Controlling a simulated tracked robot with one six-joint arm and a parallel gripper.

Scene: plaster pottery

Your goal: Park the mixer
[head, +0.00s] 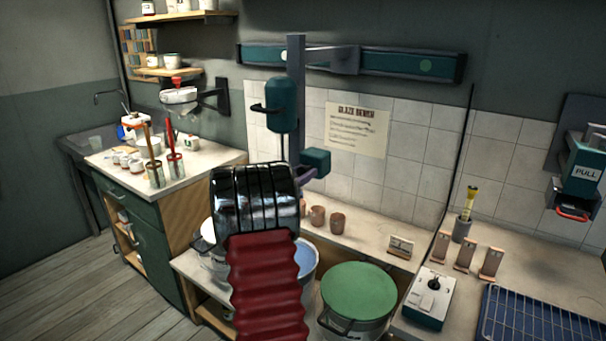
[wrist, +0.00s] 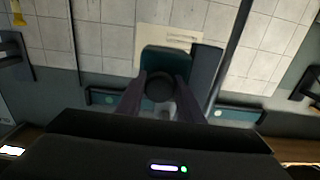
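The mixer hangs over the glaze bench on a dark upright column (head: 296,85) under a wall rail. Its teal motor housing (head: 282,104) is left of the column, with a black handle. A teal block (head: 316,161) sits low on the column's right side; it also shows in the wrist view (wrist: 166,60). My gripper (wrist: 161,80) has one purple-grey finger on each side of a round dark knob (wrist: 160,88) in front of that block. Whether the fingers press on the knob cannot be told. In the head view my wrist hides most of the gripper and the mixer's lower end.
The teal wall rail (head: 410,64) runs along the back. Below are a green-lidded bucket (head: 358,292) and an open bucket (head: 308,262), partly behind my arm. Small clay cups (head: 337,222) stand by the tiles. A control box (head: 428,298) and blue rack (head: 540,318) lie right.

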